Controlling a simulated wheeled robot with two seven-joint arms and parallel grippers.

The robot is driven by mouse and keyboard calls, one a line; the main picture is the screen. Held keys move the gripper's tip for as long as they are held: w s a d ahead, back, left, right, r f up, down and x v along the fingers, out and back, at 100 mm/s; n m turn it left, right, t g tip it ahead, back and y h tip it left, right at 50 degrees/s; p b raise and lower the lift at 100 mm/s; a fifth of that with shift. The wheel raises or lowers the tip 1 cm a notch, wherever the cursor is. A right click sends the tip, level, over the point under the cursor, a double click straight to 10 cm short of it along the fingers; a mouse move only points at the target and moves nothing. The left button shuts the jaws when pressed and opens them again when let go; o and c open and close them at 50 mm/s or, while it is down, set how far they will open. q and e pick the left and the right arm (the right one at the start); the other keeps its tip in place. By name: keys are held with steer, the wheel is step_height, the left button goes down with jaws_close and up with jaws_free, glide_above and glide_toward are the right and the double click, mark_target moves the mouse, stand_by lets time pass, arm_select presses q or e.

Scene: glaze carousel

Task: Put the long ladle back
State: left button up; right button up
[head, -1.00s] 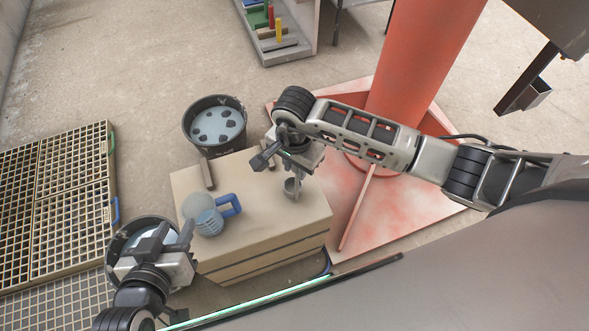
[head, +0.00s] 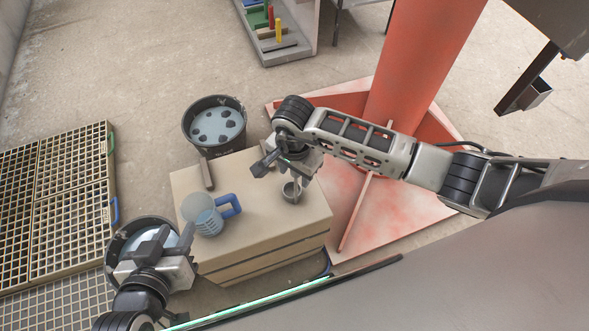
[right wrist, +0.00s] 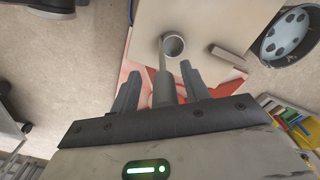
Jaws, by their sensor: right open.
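The long ladle's small grey cup (head: 291,191) shows over the right part of the beige box top in the head view. In the right wrist view the cup (right wrist: 174,46) lies beyond the fingertips, and its handle runs back toward the jaws. My right gripper (head: 268,158) is open above the box; its spread fingers flank the handle in the right wrist view (right wrist: 158,78). I cannot tell whether the cup touches the box top. My left gripper (head: 170,238) is open and empty, above a bucket of pale liquid (head: 112,252).
The beige box (head: 265,245) carries a blue-handled mug-like strainer (head: 204,218) and a small grey bar (head: 207,175). A black bucket (head: 186,130) with dark lumps in pale blue liquid stands behind. Grating (head: 60,190) lies left; a red column (head: 415,60) with a broad base stands right.

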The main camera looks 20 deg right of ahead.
step_height(320, 180, up, 12)
steer(key=shift+f+p, duration=0.2)
steer(key=shift+p, duration=0.1)
steer(key=s+a+r+m+g+y, duration=0.2)
steer(key=s+a+y, duration=0.3)
steer(key=a, duration=0.2)
steer(key=s+a+r+m+g+y, duration=0.1)
steer(key=s+a+m+y, duration=0.1)
steer(key=s+a+y, duration=0.35)
steer(key=w+a+r+m+t+y, duration=0.1)
steer(key=a+r+m+y, duration=0.2)
steer(key=r+m+y, duration=0.15)
steer(key=a+r+m+t+y, duration=0.2)
steer(key=a+r+m+y, duration=0.15)
steer(key=r+m, duration=0.25)
steer(key=w+d+f+m+t+h, duration=0.1)
steer(key=w+d+m+t+h, duration=0.3)
steer(key=d+m+t, duration=0.75)
steer(key=w+d+f+m+t+h, duration=0.15)
steer(key=w+m+t+h, duration=0.4)
steer(key=m, duration=1.35)
steer(key=s+d+f+m+g+h, duration=0.2)
steer(key=s+d+f+m+g, duration=0.1)
steer(key=f+m, duration=0.4)
steer(key=s+d+f+m+g+h, duration=0.3)
steer(key=s+d+f+m, duration=0.1)
steer(key=s+f+m, duration=0.2)
steer(key=shift+d+f+m, duration=0.4)
steer(key=shift+f+m, duration=0.2)
steer(key=shift+f, duration=0.25)
